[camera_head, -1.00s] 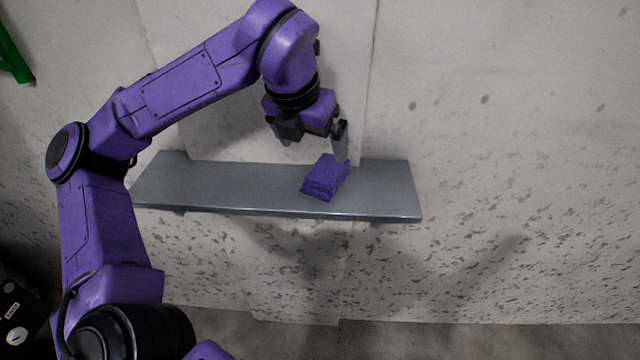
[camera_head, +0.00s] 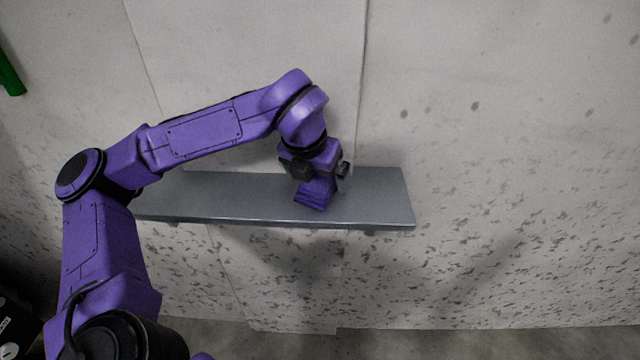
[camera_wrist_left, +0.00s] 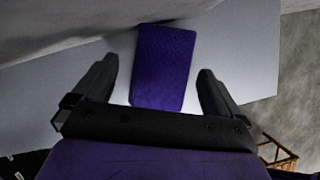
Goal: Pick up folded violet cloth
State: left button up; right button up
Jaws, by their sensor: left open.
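The folded violet cloth (camera_head: 313,198) lies on a grey wall shelf (camera_head: 385,205), right of the shelf's middle. My left gripper (camera_head: 322,183) is down over the cloth and hides part of it in the head view. In the left wrist view, the cloth (camera_wrist_left: 163,68) lies between the two dark fingers of the left gripper (camera_wrist_left: 155,95). The fingers are open, with a gap showing on each side of the cloth. My right gripper is not in view.
A pale, speckled wall (camera_head: 480,170) rises behind the shelf. The shelf is bare on both sides of the cloth. A green object (camera_head: 10,75) shows at the upper left edge. A brown slatted item (camera_wrist_left: 278,152) is at the lower right of the wrist view.

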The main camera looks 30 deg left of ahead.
aim_at(318, 179)
pick_arm(q)
jog(key=shift+f, duration=0.2)
jog(key=c, duration=1.1)
jog(key=shift+r, duration=0.6)
notch_tip(318, 179, up, 17)
jog(key=shift+r+p, duration=0.2)
jog(key=shift+p, duration=0.9)
